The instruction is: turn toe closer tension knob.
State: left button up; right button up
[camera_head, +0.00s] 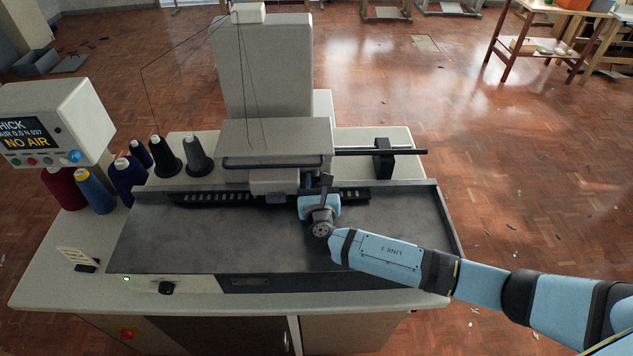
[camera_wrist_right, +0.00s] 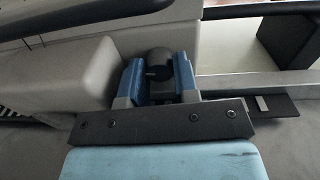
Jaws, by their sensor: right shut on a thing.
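My right gripper (camera_head: 310,184) reaches in from the right over the dark bed of the buttonhole machine (camera_head: 275,138), close beside the machine head. In the right wrist view its two blue fingers (camera_wrist_right: 158,80) are shut on a small dark round knob (camera_wrist_right: 160,63). One finger lies on each side of the knob. The knob sits beside the pale rounded machine housing (camera_wrist_right: 72,80). In the head view the knob is hidden or too small to make out at the gripper. My left gripper is not in view.
A control box (camera_head: 50,122) reading "NO AIR" stands at the left, near several thread cones (camera_head: 165,155). A dark rod (camera_head: 380,152) with a block sticks out right of the head. The front of the dark bed (camera_head: 200,235) is clear. A small sign (camera_head: 77,257) stands at front left.

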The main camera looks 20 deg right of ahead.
jog(key=shift+f+m+b, duration=0.3)
jog(key=shift+m+b, duration=0.6)
jog(key=shift+m, duration=0.3)
jog(key=shift+r+m, duration=0.1)
jog(key=shift+m, duration=0.4)
jog(key=shift+r, duration=0.2)
jog(key=o, duration=0.6)
jog(key=shift+o, duration=0.2)
